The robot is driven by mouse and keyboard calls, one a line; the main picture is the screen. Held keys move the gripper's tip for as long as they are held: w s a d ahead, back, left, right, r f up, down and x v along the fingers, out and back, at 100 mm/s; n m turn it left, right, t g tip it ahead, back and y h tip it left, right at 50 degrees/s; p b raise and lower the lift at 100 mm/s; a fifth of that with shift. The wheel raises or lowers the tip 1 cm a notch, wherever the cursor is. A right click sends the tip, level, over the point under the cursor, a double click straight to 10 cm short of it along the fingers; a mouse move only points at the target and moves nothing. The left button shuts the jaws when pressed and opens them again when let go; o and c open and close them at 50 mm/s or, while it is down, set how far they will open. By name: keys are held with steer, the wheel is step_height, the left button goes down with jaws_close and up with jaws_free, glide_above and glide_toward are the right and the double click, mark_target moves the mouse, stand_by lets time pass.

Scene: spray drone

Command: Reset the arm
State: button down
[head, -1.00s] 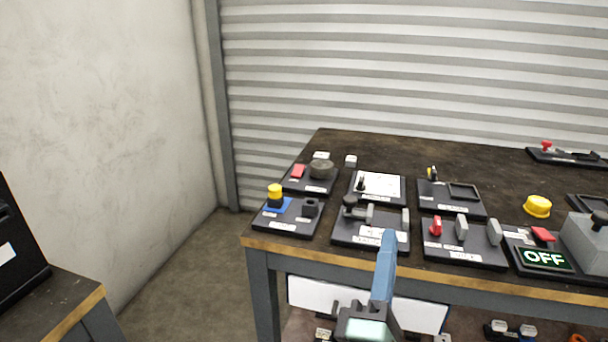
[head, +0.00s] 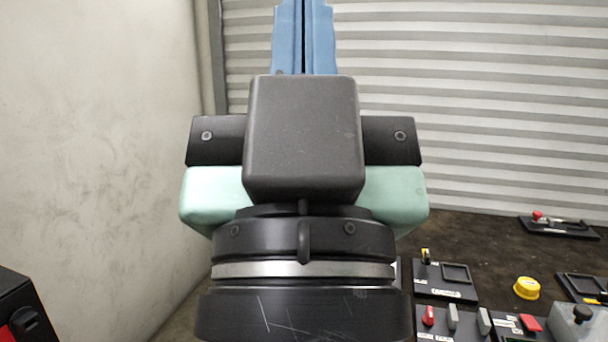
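My gripper (head: 303,25) fills the middle of the head view, raised close to the camera and pointing up. Its two blue fingers lie side by side with only a thin dark line between them, so it looks shut, with nothing seen between them. The fingertips reach the top edge of the picture. The black and pale green gripper body hides the left part of the workbench and the panels on it.
The dark workbench (head: 500,245) stands at the right. It bears a yellow button (head: 526,288), a switch panel with a red lever (head: 429,315), a tray panel (head: 445,280) and a grey box (head: 578,325). A plain wall (head: 100,150) is at the left, a ribbed shutter (head: 480,110) behind.

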step_height(320, 180, up, 20)
steer(key=p, duration=1.7)
